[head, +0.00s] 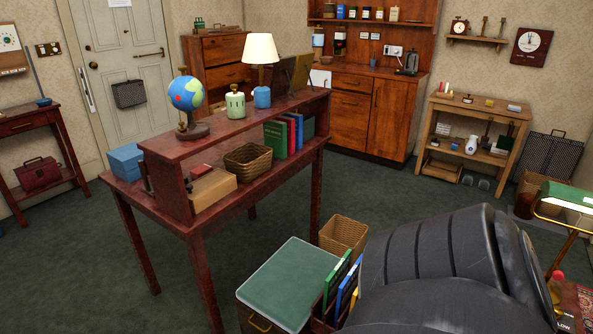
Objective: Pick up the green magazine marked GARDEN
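A green magazine-like item (337,282) stands upright in a dark rack (318,324) at the bottom centre, next to a blue one (346,290). No GARDEN marking can be read on it from here, and its lower part is hidden by the rack. Other green upright spines (275,140) stand on the lower level of the red-brown desk, beside a red and a blue one; they look like books. Neither of my grippers is in view.
A black armchair (430,262) fills the lower right, close beside the rack. A green-topped box (290,278) stands left of the rack and a wicker basket (343,235) behind it. The red-brown desk (190,220) stands left of centre. Green carpet (70,270) is clear at lower left.

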